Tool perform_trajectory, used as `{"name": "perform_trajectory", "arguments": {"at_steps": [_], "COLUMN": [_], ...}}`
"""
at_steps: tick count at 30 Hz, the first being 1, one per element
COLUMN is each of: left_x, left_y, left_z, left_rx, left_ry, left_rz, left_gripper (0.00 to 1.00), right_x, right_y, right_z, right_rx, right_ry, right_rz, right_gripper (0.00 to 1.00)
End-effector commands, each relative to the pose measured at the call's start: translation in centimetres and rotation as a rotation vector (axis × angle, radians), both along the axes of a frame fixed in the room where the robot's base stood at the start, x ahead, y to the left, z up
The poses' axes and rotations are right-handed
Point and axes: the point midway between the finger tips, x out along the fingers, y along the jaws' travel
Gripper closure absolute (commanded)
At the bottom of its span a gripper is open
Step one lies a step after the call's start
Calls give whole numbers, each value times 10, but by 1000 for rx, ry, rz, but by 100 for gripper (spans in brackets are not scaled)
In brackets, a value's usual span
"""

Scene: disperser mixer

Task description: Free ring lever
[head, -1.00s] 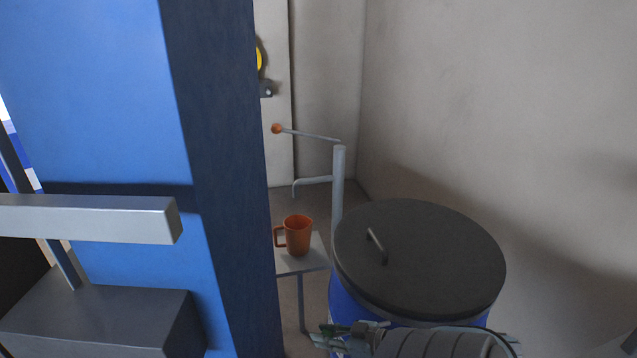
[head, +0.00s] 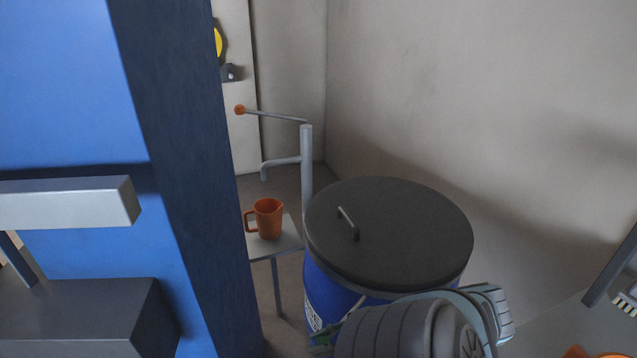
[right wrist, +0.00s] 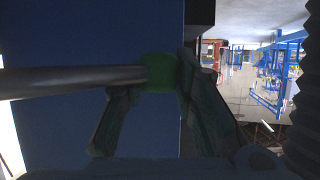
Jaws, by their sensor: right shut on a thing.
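In the right wrist view, a grey rod (right wrist: 70,80) comes in from the left and ends in a green grip (right wrist: 160,72). It looks like the ring lever; the ring itself is not visible. My right gripper (right wrist: 160,80) has its two dark green fingers around the green grip, one on each side, and is shut on it. In the head view, my right arm shows at the bottom in front of the drum; its fingertips (head: 322,344) are partly hidden and the lever is not visible there. My left gripper is out of view.
A blue drum (head: 318,292) with a black lid (head: 420,220) stands close to my right arm. Behind it are a tap pipe (head: 307,165) and an orange jug (head: 266,218) on a small table (head: 284,240). A large blue machine column (head: 180,150) fills the left.

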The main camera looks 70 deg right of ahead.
Motion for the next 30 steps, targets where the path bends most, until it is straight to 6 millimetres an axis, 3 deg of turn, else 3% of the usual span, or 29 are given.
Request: {"name": "perform_trajectory", "arguments": {"at_steps": [9,10,13,25,30], "left_x": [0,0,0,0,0], "left_y": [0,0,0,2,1], "left_z": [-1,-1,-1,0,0], "left_rx": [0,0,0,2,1], "left_ry": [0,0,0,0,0], "left_rz": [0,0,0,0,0], "left_gripper": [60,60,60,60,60], "right_x": [-6,-6,-6,-5,-28], "right_y": [-1,-1,-1,-1,-13], "right_z": [-6,-6,-6,-4,6], "right_rx": [-4,-4,-5,-5,-5], "right_ry": [19,19,20,18,21], "right_rz": [-7,-7,-6,-2,-2], "right_gripper": [100,70,55,55,55]}}
